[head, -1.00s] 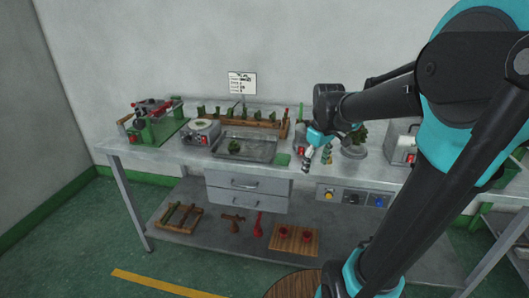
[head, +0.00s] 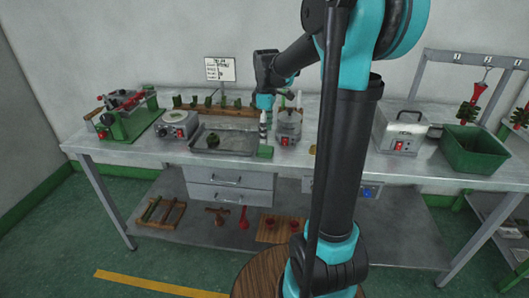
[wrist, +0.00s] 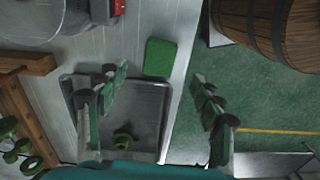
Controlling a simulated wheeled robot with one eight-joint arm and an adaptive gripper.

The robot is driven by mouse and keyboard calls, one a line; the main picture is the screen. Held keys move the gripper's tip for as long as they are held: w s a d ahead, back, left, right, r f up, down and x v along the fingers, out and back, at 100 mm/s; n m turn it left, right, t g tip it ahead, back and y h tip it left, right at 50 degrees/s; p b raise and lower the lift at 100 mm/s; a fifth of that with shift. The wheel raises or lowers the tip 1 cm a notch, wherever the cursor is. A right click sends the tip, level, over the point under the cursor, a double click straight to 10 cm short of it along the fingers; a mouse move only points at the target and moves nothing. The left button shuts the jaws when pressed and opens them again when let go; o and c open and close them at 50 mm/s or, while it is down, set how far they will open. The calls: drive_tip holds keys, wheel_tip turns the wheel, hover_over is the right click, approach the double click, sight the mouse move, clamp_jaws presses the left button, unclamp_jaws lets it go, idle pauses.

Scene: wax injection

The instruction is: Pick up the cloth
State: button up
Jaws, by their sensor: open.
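The cloth is a small green square (head: 265,152) lying flat near the front edge of the workbench, just right of the metal tray. In the wrist view the cloth (wrist: 161,57) shows whole, lying close to the tray's end and the bench edge. My gripper (head: 264,132) points down just above and behind the cloth in the head view. In the wrist view my gripper (wrist: 161,75) has its two fingers spread wide, with the cloth ahead between and beyond the fingertips. Nothing is between the fingers.
The metal tray (head: 240,153) holds a small green piece (head: 213,138). A glass-topped device (head: 288,131) stands right of my gripper. A wooden rack (head: 236,109) with green pieces is behind. A barrel (wrist: 280,30) stands beyond the bench edge in the wrist view.

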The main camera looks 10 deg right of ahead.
sight(265, 148)
drive_tip(key=shift+w+a+f, duration=0.1)
drive_tip(key=shift+f, duration=1.8)
drive_tip(key=shift+w+a+f, duration=0.1)
drive_tip(key=shift+f, duration=1.8)
drive_tip(key=shift+c, duration=0.4)
drive_tip(key=c, duration=1.1)
drive_tip(key=shift+o, duration=0.2)
drive_tip(key=shift+r, duration=0.1)
wheel_tip(265, 148, up, 20)
